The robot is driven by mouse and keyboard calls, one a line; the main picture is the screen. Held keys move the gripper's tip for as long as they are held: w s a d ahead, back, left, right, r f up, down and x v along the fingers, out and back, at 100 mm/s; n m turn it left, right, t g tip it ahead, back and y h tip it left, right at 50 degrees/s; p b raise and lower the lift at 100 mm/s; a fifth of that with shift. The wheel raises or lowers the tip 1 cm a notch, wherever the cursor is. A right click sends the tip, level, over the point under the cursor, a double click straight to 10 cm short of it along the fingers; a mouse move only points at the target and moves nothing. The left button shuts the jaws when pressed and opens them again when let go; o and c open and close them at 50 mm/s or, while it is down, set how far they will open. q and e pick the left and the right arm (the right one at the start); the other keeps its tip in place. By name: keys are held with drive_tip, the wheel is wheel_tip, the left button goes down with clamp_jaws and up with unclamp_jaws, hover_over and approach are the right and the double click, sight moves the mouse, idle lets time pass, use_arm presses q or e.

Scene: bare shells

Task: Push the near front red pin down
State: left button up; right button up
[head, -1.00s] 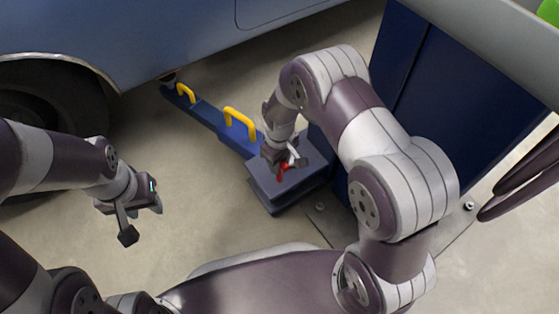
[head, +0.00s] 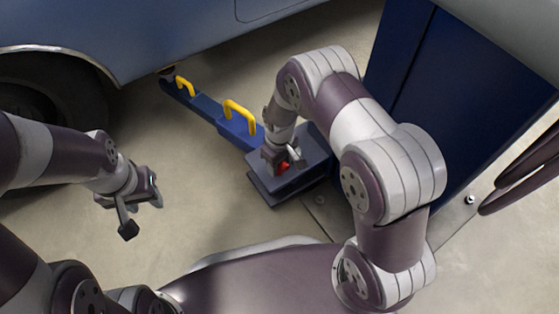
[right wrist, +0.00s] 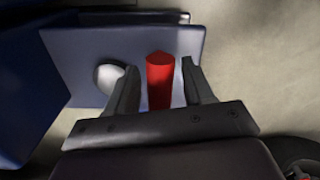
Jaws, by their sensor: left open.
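The red pin (head: 284,168) stands at the dark blue base plate (head: 268,190) of the lift arm, partly hidden by my right gripper in the head view. My right gripper (head: 286,166) is low over this plate. In the right wrist view, the red pin (right wrist: 160,82) lies between the two fingers of my right gripper (right wrist: 159,68), with a gap on each side. I cannot tell how far down the pin sits. My left gripper (head: 142,214) is open and empty, above bare floor at the left.
A blue lift arm with yellow handles (head: 240,116) runs from the plate toward the blue car (head: 180,35). A tall dark blue post (head: 440,100) stands right of my right arm. A pale round knob (right wrist: 109,76) is beside the left finger. Floor at left is clear.

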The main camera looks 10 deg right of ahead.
wheel_tip(320, 180, up, 13)
drive_tip(key=p, duration=0.8)
drive_tip(key=shift+f, duration=0.2)
